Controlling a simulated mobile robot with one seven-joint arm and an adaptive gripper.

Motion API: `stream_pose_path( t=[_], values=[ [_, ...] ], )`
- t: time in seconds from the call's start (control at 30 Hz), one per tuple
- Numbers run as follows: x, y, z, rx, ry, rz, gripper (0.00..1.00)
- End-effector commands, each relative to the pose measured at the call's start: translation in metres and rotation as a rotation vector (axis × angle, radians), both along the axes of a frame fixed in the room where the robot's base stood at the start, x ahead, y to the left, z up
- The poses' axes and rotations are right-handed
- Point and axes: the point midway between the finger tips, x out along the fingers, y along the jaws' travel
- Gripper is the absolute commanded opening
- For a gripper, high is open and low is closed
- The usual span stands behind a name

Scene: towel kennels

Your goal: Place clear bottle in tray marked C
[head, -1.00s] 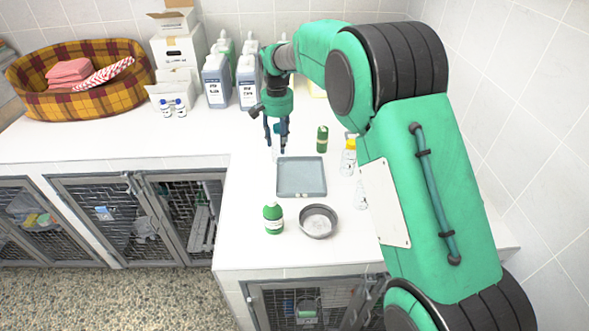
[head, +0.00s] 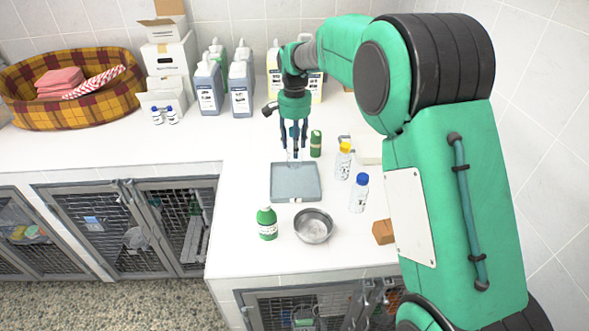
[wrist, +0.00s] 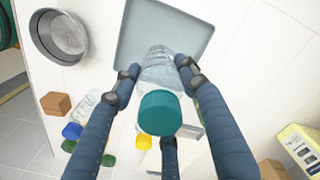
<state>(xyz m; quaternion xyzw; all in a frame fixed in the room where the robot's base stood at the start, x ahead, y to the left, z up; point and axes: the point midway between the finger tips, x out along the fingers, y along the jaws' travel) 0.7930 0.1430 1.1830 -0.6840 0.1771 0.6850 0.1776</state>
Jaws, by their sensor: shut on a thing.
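My gripper (head: 293,150) points down at the back edge of the grey tray (head: 296,182). In the wrist view, my gripper (wrist: 157,75) is shut on a clear bottle (wrist: 160,68) with a teal cap (wrist: 160,113). The bottle's body overlaps the near part of the tray (wrist: 140,32) there. In the head view, the bottle is mostly hidden between the fingers. The tray looks empty. I cannot read a letter on it, and I cannot tell whether the bottle touches it.
A green bottle (head: 267,223) and a metal bowl (head: 313,226) stand in front of the tray. A yellow-capped bottle (head: 343,162), a blue-capped bottle (head: 359,193) and a brown block (head: 383,232) are to its right. A small green bottle (head: 316,144) stands close behind it.

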Motion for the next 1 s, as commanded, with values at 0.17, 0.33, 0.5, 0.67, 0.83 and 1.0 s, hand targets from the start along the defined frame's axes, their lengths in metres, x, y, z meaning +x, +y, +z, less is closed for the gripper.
stream_pose_path(
  t=[0.17, 0.33, 0.5, 0.67, 0.83, 1.0],
  values=[
    [0.0, 0.0, -0.025, 0.0, 0.001, 0.0, 0.19],
    [0.0, 0.0, -0.033, 0.0, 0.0, 0.0, 0.19],
    [0.0, 0.0, -0.032, 0.0, 0.0, 0.001, 0.19],
    [0.0, 0.0, -0.035, 0.0, 0.0, 0.001, 0.19],
    [0.0, 0.0, -0.051, 0.0, 0.001, 0.001, 0.19],
    [0.0, 0.0, -0.072, 0.0, 0.0, 0.001, 0.19]
  ],
)
